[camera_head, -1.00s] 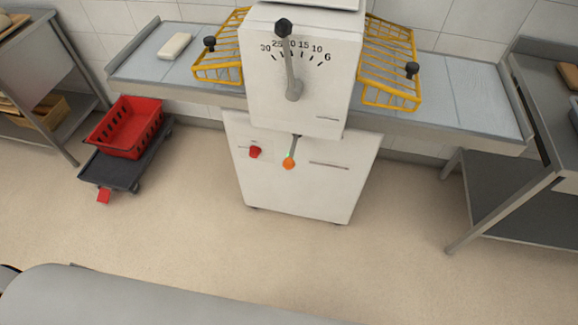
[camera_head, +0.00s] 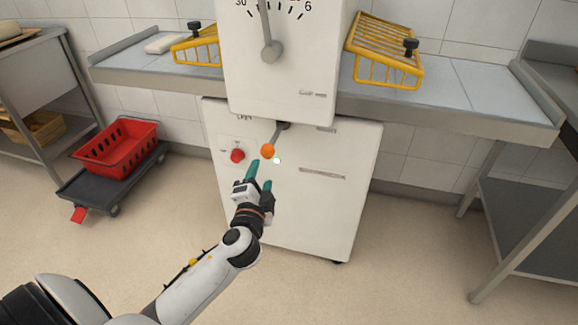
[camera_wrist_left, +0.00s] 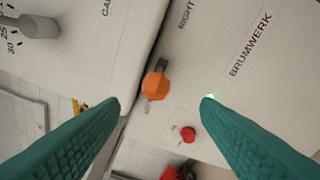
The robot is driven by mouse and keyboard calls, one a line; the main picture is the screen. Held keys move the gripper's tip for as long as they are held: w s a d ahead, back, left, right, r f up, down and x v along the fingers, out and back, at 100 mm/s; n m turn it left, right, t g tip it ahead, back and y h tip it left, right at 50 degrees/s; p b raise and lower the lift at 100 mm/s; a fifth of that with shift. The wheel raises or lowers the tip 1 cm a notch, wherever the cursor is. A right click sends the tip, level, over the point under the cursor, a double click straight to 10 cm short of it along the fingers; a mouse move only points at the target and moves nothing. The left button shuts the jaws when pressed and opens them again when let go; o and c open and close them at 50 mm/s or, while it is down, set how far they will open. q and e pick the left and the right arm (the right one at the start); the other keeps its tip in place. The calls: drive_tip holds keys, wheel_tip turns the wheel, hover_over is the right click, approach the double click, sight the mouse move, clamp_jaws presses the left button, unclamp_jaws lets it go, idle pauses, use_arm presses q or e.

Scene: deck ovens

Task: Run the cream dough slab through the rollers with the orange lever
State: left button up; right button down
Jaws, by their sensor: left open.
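The cream dough slab (camera_head: 166,44) lies on the left belt of the white dough sheeter (camera_head: 290,70). The orange lever knob (camera_head: 267,151) hangs on a short dark stem below the sheeter's head. My left gripper (camera_head: 261,172) is just below the knob, open, with teal fingers apart and empty. In the left wrist view the orange knob (camera_wrist_left: 156,87) shows beyond the fingertips, between them and nearer the left finger in the picture; the fingers do not appear to touch it. The rollers are hidden inside the head. My right gripper is not in view.
A red knob (camera_head: 237,156) sits left of the lever. Yellow guards (camera_head: 385,50) stand over both belts. A red crate (camera_head: 122,148) on a dark trolley (camera_head: 75,188) stands left. A steel table (camera_head: 550,140) stands right. The floor in front is clear.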

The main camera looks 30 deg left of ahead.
sight(269, 147)
use_arm(q)
drive_tip(key=x, duration=1.2)
drive_tip(key=shift+a+r, duration=0.1)
drive_tip(key=shift+r, duration=0.15)
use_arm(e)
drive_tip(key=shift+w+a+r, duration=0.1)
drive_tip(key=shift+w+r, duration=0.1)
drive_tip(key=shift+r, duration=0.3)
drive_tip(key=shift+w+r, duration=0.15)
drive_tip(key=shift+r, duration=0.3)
use_arm(q)
drive_tip(key=shift+c, duration=0.4)
clamp_jaws()
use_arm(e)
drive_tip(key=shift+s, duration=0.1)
